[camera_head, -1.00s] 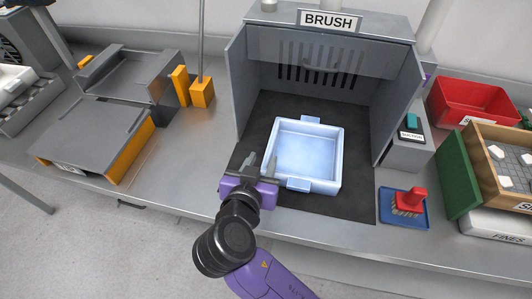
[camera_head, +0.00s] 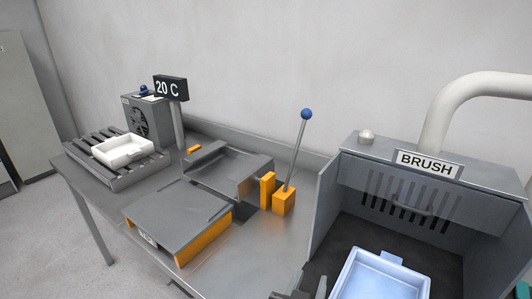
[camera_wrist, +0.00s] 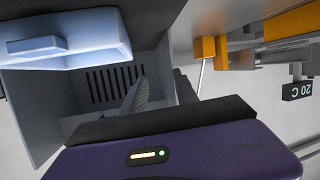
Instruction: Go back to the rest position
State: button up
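My gripper (camera_wrist: 160,92) shows in the wrist view, its two grey fingers apart with nothing between them. The purple wrist body fills the bottom of that view. In the head view only a small dark part of it shows at the bottom edge, left of the blue tray. The light blue tray (camera_head: 383,278) sits inside the brush booth, cut off by the bottom of the head view. It also shows at the upper left of the wrist view (camera_wrist: 65,50), apart from the fingers.
The grey brush booth (camera_head: 352,195) stands at the right. A lever with a blue knob (camera_head: 306,114) rises from an orange block. A grey platform (camera_head: 178,217) is left of it. A white tray (camera_head: 124,151) lies on rollers below a 20 C display (camera_head: 171,88).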

jog(key=s+a+n+t+y, duration=0.1)
jog(key=s+n+y, duration=0.1)
jog(key=y, duration=0.1)
jog(key=s+a+f+n+t+y, duration=0.1)
jog(key=s+n+y, duration=0.1)
jog(key=s+n, duration=0.1)
jog(key=s+a+f+n+t+y, duration=0.1)
jog(key=s+n+y, duration=0.1)
jog(key=s+y, duration=0.1)
jog(key=shift+s+a+y, duration=0.25)
jog(key=shift+a+y, duration=0.05)
jog(key=shift+a, duration=0.1)
jog(key=s+d+m+h, duration=0.1)
jog(key=s+d, duration=0.3)
jog(key=s, duration=0.4)
jog(key=s+d+m+h, duration=0.1)
jog(key=s+d, duration=0.4)
jog(key=s, duration=0.4)
jog(key=s+d+m+g, duration=0.1)
jog(key=s+d, duration=0.3)
jog(key=s, duration=0.5)
jog(key=shift+s+d+r+h, duration=0.2)
jog(key=shift+s+d+h, duration=0.05)
jog(key=shift+d+h, duration=0.15)
